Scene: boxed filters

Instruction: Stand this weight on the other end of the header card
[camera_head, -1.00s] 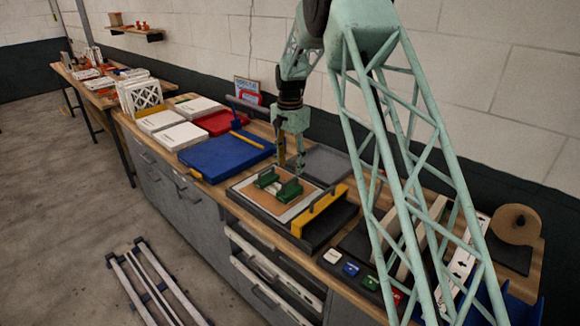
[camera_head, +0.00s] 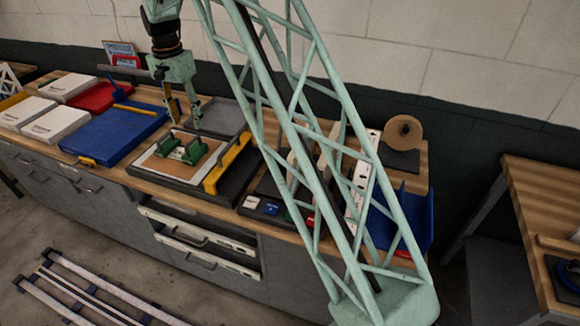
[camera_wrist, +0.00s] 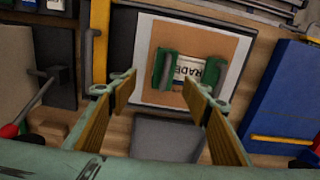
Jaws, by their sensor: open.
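Two green weights, the left one (camera_wrist: 163,72) and the right one (camera_wrist: 212,74), stand at opposite ends of a small white header card (camera_wrist: 189,71) with dark lettering ending "RADE". These also show in the head view as green blocks (camera_head: 167,143) and (camera_head: 194,151). The card lies on a brown sheet (camera_wrist: 180,98) over a larger white sheet (camera_wrist: 236,75). My gripper (camera_head: 184,112) is open above the near-wall side of this stack. In the wrist view its fingers (camera_wrist: 165,85) are spread and empty, apart from both weights.
A yellow bar (camera_head: 228,164) edges the dark tray beside the stack. A grey tray (camera_head: 220,115) lies behind, toward the wall. Coloured blocks (camera_head: 271,208) and a brown roll (camera_head: 403,132) are right.

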